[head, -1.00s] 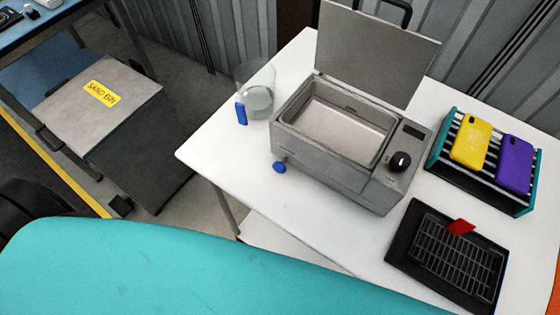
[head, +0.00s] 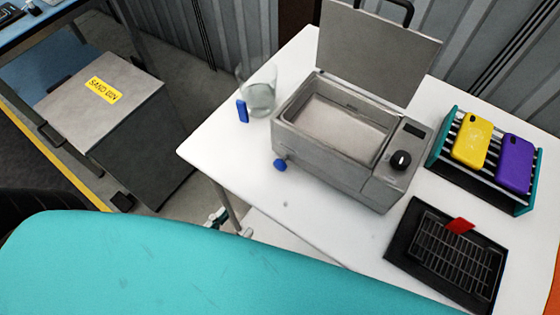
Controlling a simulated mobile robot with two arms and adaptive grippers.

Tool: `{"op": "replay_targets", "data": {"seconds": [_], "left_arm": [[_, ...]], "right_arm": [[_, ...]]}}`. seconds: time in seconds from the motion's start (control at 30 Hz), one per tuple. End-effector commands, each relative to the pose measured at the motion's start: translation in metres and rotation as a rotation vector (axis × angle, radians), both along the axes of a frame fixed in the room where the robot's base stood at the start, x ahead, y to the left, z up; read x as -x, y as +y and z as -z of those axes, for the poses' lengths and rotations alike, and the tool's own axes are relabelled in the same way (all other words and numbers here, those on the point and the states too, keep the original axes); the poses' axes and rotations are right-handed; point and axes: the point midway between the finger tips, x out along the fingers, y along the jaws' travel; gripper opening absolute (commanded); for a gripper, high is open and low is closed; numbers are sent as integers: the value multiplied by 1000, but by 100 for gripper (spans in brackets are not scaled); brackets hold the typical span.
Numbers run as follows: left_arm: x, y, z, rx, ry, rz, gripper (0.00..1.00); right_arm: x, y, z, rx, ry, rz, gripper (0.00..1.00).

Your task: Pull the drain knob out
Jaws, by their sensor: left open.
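The grey metal bath (head: 335,165) stands on the white table with its lid (head: 375,55) up and its basin open. The blue drain knob (head: 280,165) sticks out low at the bath's front left corner. My left gripper (head: 218,217) shows only as a small part beside the table leg, below the table's left front edge. It is open and apart from the knob, lower and to the left of it. Most of it is hidden. My right gripper is out of view.
A clear beaker (head: 260,96) with a blue part (head: 242,111) stands left of the bath. A rack (head: 525,209) with a yellow and a purple case is at right. A black tray (head: 408,244) with a grid and red tab lies in front. The white tabletop (head: 235,155) left of the knob is clear.

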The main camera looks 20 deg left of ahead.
Motion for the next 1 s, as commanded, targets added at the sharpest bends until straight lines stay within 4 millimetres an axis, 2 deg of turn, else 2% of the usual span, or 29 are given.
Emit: {"op": "replay_targets", "data": {"seconds": [0.03,0.1,0.23,0.37,0.47,0.8,1.0], "left_arm": [[0,0,-9,3,-17,2,52],[-2,-1,-15,6,-32,4,52],[-11,-4,-12,9,-38,5,52],[-27,-8,-9,9,-39,3,52],[-49,-13,-20,9,-41,3,52],[-121,-32,-19,9,-37,3,52],[-153,-40,-18,7,-34,3,52]], "right_arm": [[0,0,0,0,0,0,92],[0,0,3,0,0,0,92],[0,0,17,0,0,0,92],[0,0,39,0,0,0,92],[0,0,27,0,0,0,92],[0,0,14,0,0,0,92],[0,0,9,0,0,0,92]]}}
